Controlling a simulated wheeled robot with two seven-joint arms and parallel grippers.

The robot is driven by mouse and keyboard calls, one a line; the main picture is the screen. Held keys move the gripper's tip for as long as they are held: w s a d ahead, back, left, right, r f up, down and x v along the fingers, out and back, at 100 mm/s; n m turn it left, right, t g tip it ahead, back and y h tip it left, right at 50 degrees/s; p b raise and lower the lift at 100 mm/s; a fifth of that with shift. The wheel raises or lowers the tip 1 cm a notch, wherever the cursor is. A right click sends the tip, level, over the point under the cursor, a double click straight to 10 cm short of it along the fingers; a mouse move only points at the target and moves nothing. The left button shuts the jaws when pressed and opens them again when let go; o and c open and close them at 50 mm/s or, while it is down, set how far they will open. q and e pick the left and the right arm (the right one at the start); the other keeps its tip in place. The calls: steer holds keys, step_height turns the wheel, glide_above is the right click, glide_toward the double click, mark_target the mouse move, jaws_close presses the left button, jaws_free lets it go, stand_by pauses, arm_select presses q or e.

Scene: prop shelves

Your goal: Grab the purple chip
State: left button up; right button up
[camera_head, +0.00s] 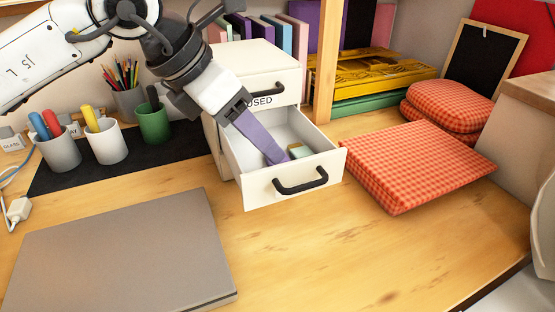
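My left gripper (272,155) reaches from the upper left down into an open white drawer (295,185). A long pale-purple piece (248,130) runs from the jaw end into the drawer; I cannot tell if it is a finger or something held. At its lower tip, a darker purple patch (277,158) shows low in the drawer, possibly the purple chip. Whether the gripper is open or shut is unclear. My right gripper is not in view.
The drawer belongs to a white cabinet (262,62) and has a black handle (300,182). A red checked cushion (415,165) lies to its right. A grey laptop (120,255) and several pen cups (107,142) are left. The desk front is clear.

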arm_select(q)
steer(key=x, duration=0.4)
steer(key=shift+d+f, duration=0.1)
steer(key=shift+d, duration=0.05)
steer(key=c, duration=0.8)
